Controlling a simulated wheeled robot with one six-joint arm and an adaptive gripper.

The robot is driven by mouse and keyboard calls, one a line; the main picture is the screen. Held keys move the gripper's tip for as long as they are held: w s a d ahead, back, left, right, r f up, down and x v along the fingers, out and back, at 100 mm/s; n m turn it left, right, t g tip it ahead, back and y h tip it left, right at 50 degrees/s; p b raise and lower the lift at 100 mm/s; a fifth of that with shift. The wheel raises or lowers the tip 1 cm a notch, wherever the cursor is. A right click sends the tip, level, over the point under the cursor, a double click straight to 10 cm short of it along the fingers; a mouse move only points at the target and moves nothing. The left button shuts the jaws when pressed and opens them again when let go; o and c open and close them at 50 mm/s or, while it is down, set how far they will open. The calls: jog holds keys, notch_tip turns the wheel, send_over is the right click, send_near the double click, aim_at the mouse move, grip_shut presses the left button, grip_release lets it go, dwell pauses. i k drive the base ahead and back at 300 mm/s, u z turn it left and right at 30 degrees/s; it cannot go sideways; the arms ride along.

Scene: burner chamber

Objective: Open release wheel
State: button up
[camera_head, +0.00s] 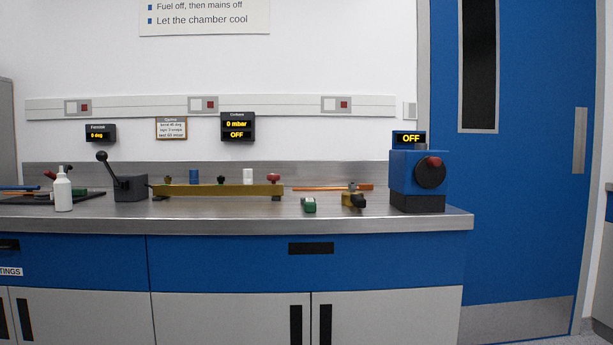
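No label marks a release wheel, and I cannot tell which part it is. A small red wheel-shaped knob (273,177) sits at the right end of a long brass-coloured bar (218,190) on the bench. A black round wheel (430,172) with a red knob is on the front of a blue box (402,175) at the bench's right end. A display above that box reads OFF. My gripper is not in view.
The steel bench top (240,214) has a clear front strip. A black-knobbed lever (108,170), a white bottle (63,190), a green item (309,204) and a brass-and-black fitting (353,200) stand on it. A wall display (237,126) reads 0 mbar, OFF. A blue door (535,220) is at right.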

aim_at(273, 178)
jog(key=z, duration=1.05)
jog(key=i, duration=0.8)
jog(key=u, duration=0.6)
